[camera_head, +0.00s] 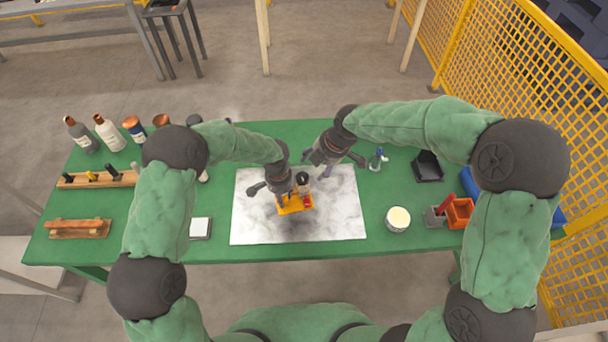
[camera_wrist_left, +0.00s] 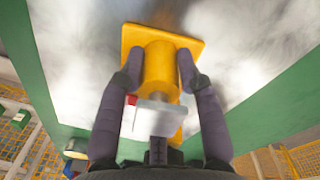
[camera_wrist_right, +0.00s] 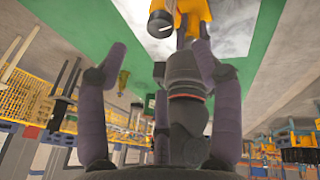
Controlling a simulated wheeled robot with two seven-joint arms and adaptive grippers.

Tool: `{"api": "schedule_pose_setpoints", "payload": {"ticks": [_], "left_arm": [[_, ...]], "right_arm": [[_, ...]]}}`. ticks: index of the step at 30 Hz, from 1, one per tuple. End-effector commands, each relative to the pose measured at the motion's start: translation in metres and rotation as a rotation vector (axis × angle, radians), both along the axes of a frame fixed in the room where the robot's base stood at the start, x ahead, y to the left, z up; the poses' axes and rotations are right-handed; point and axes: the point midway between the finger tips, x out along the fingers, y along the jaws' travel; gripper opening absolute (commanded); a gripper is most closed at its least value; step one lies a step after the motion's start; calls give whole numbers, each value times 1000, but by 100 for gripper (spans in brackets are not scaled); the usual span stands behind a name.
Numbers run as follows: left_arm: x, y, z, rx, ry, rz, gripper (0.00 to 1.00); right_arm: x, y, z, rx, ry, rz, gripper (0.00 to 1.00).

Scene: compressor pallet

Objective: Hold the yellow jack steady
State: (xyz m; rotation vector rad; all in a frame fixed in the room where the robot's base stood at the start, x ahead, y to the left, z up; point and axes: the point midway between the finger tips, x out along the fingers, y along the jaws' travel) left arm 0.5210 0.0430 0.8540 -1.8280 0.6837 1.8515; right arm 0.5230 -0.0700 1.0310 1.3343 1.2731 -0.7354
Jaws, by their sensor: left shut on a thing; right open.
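The yellow jack (camera_head: 292,207) stands on the pale marbled mat (camera_head: 345,220) in the middle of the green table. It has a square base and a round body, with a small red part beside it. My left gripper (camera_head: 280,190) is shut on the jack; in the left wrist view its fingers (camera_wrist_left: 158,72) flank the yellow body (camera_wrist_left: 160,65). My right gripper (camera_head: 326,162) is open and empty, just behind and right of the jack. In the right wrist view the jack (camera_wrist_right: 192,10) shows beyond its open fingers (camera_wrist_right: 160,62), partly hidden by dark parts.
A white-topped round tin (camera_head: 398,219), an orange bin (camera_head: 460,212) and a black tray (camera_head: 428,167) stand to the right. Several bottles (camera_head: 108,132), a wooden rack (camera_head: 95,180) and a white square pad (camera_head: 201,228) are left. A yellow mesh fence (camera_head: 520,60) borders the right side.

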Motion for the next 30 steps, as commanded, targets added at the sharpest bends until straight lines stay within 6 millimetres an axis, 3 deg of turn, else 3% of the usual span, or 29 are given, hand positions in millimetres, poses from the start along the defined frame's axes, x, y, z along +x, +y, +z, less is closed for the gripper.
{"api": "schedule_pose_setpoints", "payload": {"ticks": [21,30], "left_arm": [[-1,0,-1,1,3,0,0],[-1,0,-1,1,3,0,0]], "right_arm": [[-8,13,1,-451,-403,1357,66],[-10,18,1,-565,-489,1700,66]]}}
